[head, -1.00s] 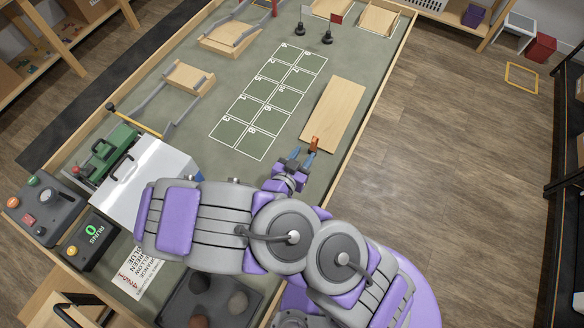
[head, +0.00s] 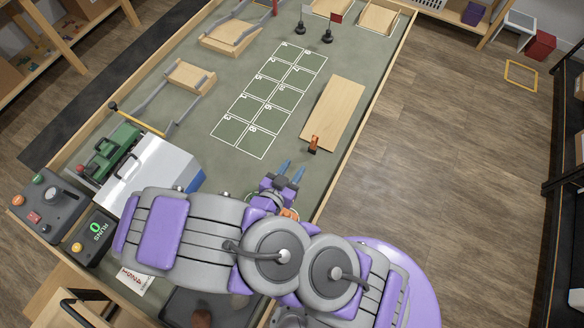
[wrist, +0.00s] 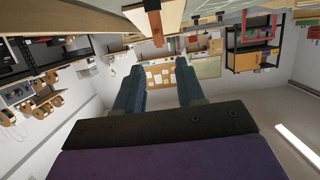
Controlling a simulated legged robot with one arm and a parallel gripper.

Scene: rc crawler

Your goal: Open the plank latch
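The wooden plank (head: 333,114) lies flat along the right side of the green table. The small orange-brown latch (head: 314,144) is at its near end. In the wrist view the latch (wrist: 154,24) hangs at the top centre, against the pale plank edge (wrist: 170,14). My gripper (head: 291,169) is below and left of the latch in the head view, apart from it. Its two blue fingers are spread with nothing between them. In the wrist view my gripper (wrist: 160,72) is also open, with the latch beyond the fingertips.
A white-and-blue box (head: 152,171) and a green machine (head: 112,150) stand left of my arm. A white numbered grid (head: 262,105) lies left of the plank. The table's right wooden rim (head: 371,100) runs past the plank. Open floor (head: 440,150) lies beyond it.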

